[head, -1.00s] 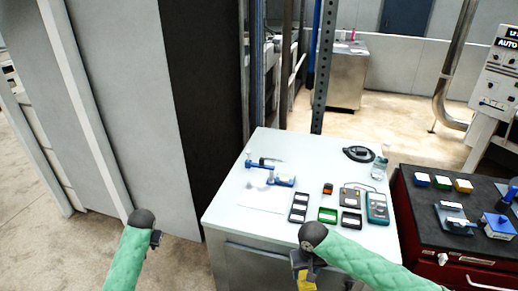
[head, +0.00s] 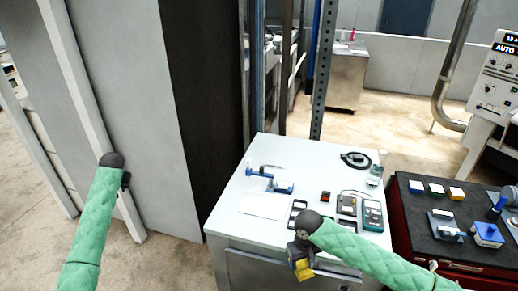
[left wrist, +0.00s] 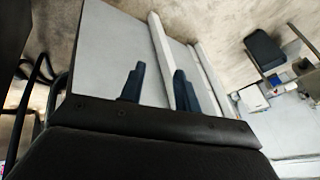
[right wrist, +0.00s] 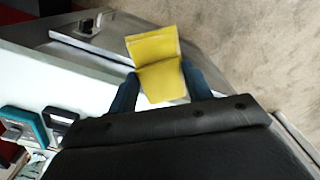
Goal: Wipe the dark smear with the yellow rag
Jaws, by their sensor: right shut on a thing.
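The yellow rag (right wrist: 158,65) is pinched between the fingers of my right gripper (right wrist: 160,92) and sticks out beyond them. In the head view the rag (head: 304,270) hangs below my right wrist, in front of the white worktable's (head: 232,222) near edge. My left gripper (left wrist: 158,82) is empty with its fingers apart. In the head view it is a small dark shape (head: 126,180) in front of the grey cabinet panel, left of the table. I cannot make out a dark smear in any view.
A white sheet (head: 263,206), a blue clamp-like tool (head: 278,186), a black cable coil (head: 356,160) and several small devices lie on the table. A dark-topped red cabinet (head: 415,215) stands to the right. A tall grey panel (head: 150,120) stands left.

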